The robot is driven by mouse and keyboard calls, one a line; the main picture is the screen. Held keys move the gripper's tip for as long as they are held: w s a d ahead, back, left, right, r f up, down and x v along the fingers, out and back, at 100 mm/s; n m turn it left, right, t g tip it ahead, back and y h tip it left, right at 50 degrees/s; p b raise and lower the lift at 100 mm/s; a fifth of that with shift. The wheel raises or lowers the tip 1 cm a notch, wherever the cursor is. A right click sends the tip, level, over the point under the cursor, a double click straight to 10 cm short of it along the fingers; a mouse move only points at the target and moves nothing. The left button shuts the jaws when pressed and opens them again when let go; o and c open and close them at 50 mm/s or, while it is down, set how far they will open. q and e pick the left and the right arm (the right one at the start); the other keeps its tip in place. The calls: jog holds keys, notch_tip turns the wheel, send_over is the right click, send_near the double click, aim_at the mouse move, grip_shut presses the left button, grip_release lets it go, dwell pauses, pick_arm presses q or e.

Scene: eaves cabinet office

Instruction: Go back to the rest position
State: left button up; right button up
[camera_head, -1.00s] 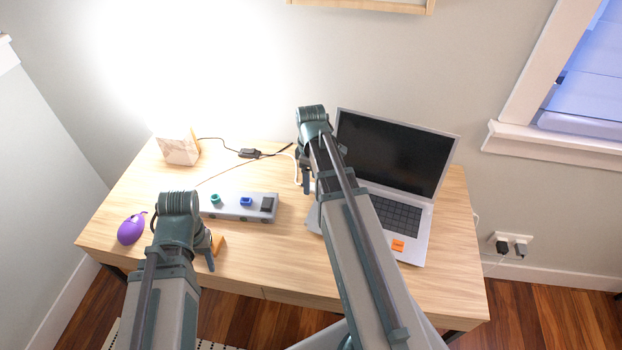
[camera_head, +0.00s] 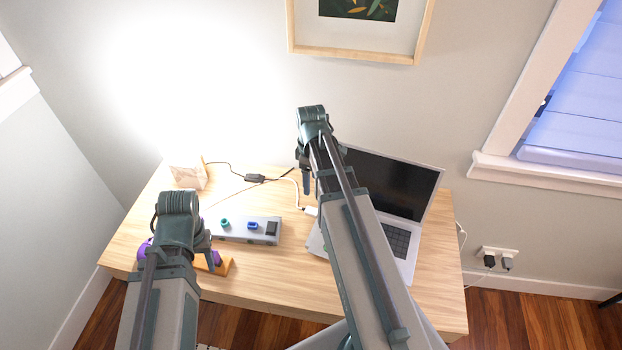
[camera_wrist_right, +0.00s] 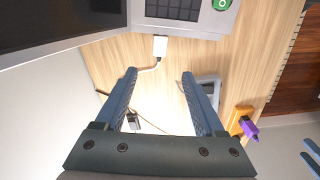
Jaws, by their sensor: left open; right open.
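My left gripper (camera_head: 211,264) hangs over the left front of the desk (camera_head: 285,288), open, its fingers partly hidden by its own wrist. It overlaps in view an orange block (camera_head: 226,266) with a purple part; I cannot tell whether they touch. My right gripper (camera_head: 305,188) is above the desk, left of the laptop (camera_head: 391,186). In the right wrist view its two blue fingers (camera_wrist_right: 160,80) stand wide apart with nothing held between them. The orange block (camera_wrist_right: 238,118) shows right of them there.
A grey box (camera_head: 243,237) with green and blue knobs lies between the grippers. A purple rounded object (camera_head: 143,250) is mostly behind my left arm. A pale block (camera_head: 188,177), a black adapter (camera_head: 255,178) and cables lie at the back. A framed picture (camera_head: 360,30) hangs above.

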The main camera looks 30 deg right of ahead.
jog(key=s+a+m, duration=0.1)
jog(key=s+a, duration=0.3)
jog(key=a, duration=0.4)
jog(key=s+a+m, duration=0.2)
jog(key=s+a, duration=0.2)
jog(key=a, duration=0.4)
jog(key=s+a+m+h, duration=0.1)
jog(key=s+a, duration=0.3)
jog(key=a, duration=0.4)
jog(key=shift+m, duration=0.3)
jog(key=shift+s, duration=0.1)
dwell(0.6)
